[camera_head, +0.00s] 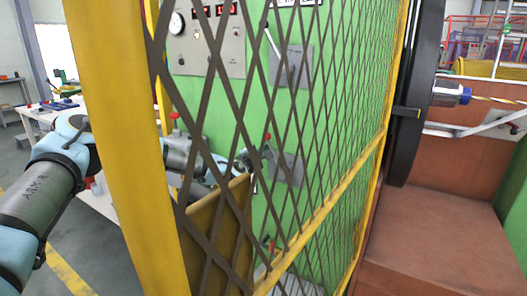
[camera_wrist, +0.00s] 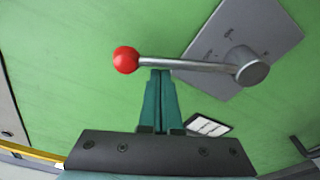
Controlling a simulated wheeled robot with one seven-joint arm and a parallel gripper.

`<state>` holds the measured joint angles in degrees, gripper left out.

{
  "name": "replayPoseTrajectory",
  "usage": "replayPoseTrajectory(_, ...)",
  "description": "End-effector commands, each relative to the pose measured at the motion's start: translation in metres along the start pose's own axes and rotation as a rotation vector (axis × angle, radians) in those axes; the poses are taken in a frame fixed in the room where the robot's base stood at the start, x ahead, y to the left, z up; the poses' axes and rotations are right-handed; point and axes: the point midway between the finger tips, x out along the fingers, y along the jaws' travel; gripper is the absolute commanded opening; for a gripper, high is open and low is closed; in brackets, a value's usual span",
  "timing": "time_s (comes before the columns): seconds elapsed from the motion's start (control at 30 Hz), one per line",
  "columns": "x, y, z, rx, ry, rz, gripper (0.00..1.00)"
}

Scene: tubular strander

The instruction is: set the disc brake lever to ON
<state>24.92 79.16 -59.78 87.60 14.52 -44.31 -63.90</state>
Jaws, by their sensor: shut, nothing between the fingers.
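The lever has a red ball knob (camera_wrist: 126,60) and a metal rod (camera_wrist: 190,66) running right to a round hub (camera_wrist: 250,68). The hub sits on a grey plate (camera_wrist: 285,35) with small markings that I cannot read for certain. In the wrist view the rod lies nearly level. My gripper (camera_wrist: 161,72) is shut and empty, its fingertips at the rod's lower edge between knob and hub; I cannot tell whether they touch. In the head view my gripper (camera_head: 250,162) is partly hidden behind the mesh, beside the green panel (camera_head: 225,105).
A yellow-framed mesh guard (camera_head: 335,120) stands between the head camera and the panel. A yellow post (camera_head: 115,120) stands close at left. Another lever (camera_head: 273,42) and a gauge panel (camera_head: 210,40) are higher on the green panel. A white label (camera_wrist: 207,126) is near the fingers.

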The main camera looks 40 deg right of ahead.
Motion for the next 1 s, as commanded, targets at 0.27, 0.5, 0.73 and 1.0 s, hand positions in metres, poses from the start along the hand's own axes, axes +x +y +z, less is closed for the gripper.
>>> replayPoseTrajectory(0.27,-0.001,0.001,0.006,0.05,-0.001,0.008,0.0)
replayPoseTrajectory(0.5,-0.001,0.0,0.011,0.087,-0.002,0.012,0.0)
replayPoseTrajectory(0.73,-0.002,-0.001,0.019,0.144,-0.005,0.02,0.0)
replayPoseTrajectory(1.0,-0.005,-0.004,0.038,0.32,-0.008,0.045,0.0)
